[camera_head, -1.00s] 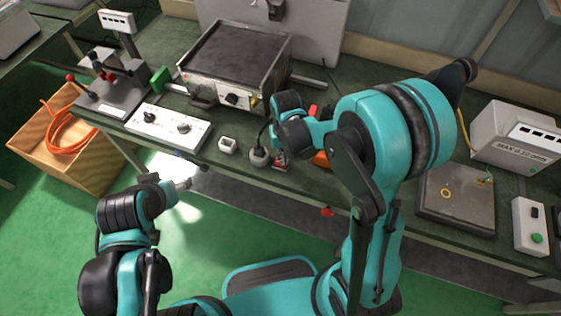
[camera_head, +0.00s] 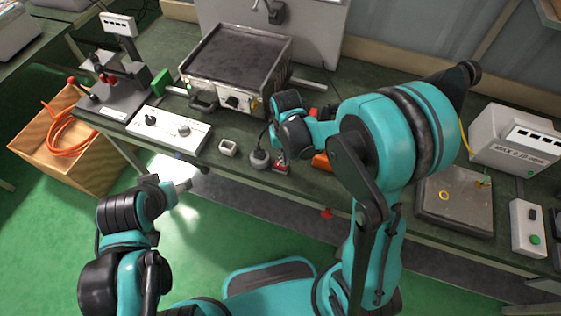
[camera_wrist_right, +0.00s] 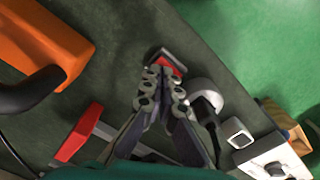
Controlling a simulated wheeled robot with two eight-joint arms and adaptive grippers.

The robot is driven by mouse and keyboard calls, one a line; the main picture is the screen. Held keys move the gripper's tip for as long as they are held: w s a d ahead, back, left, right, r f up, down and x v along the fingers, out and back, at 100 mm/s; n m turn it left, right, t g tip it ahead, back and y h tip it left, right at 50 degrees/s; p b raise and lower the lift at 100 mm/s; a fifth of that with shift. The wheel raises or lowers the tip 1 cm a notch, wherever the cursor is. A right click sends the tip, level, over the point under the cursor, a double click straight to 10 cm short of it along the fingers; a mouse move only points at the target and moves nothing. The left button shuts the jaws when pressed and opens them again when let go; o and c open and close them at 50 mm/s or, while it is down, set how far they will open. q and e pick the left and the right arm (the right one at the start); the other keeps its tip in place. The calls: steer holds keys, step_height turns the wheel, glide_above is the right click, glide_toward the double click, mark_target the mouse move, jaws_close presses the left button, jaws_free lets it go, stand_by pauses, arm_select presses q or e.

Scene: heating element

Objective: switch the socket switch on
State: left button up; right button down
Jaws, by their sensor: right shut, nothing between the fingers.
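The socket switch (camera_head: 281,168) is a small red rocker in a dark frame near the bench's front edge. In the right wrist view the switch (camera_wrist_right: 167,62) lies just beyond my fingertips. My right gripper (camera_wrist_right: 165,82) is shut and empty, its tips close to the red rocker; I cannot tell whether they touch it. In the head view its wrist hides most of the fingers. A grey round plug with a dark cable (camera_head: 259,158) sits beside the switch. My left gripper (camera_head: 183,185) is low at the left, away from the bench; its finger state is unclear.
The heating element box (camera_head: 236,60) stands behind the plug. A white two-knob panel (camera_head: 168,131) and a small white block (camera_head: 228,147) lie to the left. An orange object (camera_wrist_right: 42,45) and a red-ended clamp (camera_wrist_right: 80,132) are near my right gripper.

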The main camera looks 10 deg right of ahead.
steer(key=shift+r+p, duration=1.6)
steer(key=shift+r, duration=0.85)
steer(key=shift+f, duration=0.1)
steer(key=s+d+r+t+b, duration=0.4)
steer(key=s+r+t, duration=0.3)
steer(key=s+r, duration=0.3)
steer(key=shift+s+d+r+n, duration=0.15)
steer(key=shift+d+r+n, duration=0.1)
steer(key=shift+d+n, duration=0.15)
